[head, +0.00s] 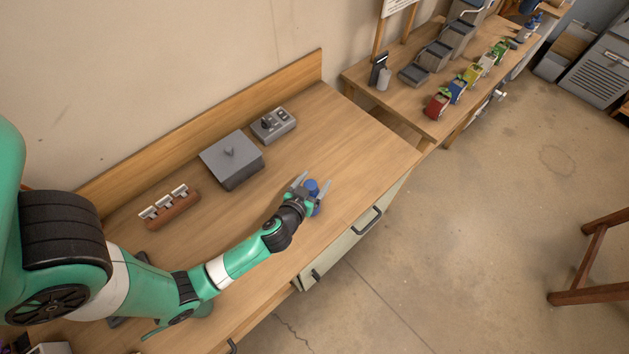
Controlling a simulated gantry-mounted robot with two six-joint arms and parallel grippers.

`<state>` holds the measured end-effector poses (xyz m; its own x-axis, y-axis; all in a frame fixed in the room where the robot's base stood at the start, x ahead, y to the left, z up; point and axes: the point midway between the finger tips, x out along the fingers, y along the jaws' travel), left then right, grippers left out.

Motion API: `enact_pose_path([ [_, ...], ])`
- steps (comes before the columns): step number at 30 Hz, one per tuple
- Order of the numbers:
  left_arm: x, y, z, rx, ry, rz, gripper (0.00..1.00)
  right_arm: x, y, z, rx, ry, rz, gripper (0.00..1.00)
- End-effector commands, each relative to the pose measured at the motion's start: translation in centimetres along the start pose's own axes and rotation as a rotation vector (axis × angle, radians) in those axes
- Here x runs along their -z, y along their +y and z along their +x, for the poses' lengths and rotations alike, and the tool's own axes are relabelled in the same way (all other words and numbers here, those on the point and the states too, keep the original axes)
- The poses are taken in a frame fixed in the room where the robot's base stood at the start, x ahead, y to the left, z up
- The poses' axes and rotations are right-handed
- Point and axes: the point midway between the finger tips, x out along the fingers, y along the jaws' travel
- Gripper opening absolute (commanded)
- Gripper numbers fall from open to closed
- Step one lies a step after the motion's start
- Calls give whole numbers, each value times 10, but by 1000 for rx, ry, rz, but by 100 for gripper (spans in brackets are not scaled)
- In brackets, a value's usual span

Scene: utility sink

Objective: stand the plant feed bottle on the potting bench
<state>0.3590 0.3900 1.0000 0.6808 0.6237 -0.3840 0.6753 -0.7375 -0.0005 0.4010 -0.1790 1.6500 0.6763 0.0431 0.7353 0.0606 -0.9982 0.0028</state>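A small blue object (313,186), perhaps the plant feed bottle, is on the near wooden bench (360,140). I cannot read any label, and part of it is hidden by my gripper. My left gripper (312,182) is at it, with its two grey fingers spread on either side of the blue object. A gap seems to show beside the right finger. Whether the object stands upright is hard to tell. My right gripper is not in view.
A grey lidded box (232,160), a grey control box (273,125) and a wooden block with white-topped pieces (170,207) stand toward the wall. A second bench (410,100) holds grey bins (435,55) and several coloured items. The near bench's right end is clear.

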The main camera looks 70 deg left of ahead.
Motion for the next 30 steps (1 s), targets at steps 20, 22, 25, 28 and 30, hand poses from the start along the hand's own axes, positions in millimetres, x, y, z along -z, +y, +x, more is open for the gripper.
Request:
enact_pose_path([
  [20,3,1,-97,-5,-2,5,80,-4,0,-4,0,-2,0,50],
  [22,8,1,-104,1,-8,5,80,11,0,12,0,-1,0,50],
  [25,7,1,-112,3,-8,4,80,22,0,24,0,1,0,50],
  [28,6,1,-117,1,-4,3,80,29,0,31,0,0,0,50],
  [30,4,0,-120,1,-2,2,80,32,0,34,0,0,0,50],
])
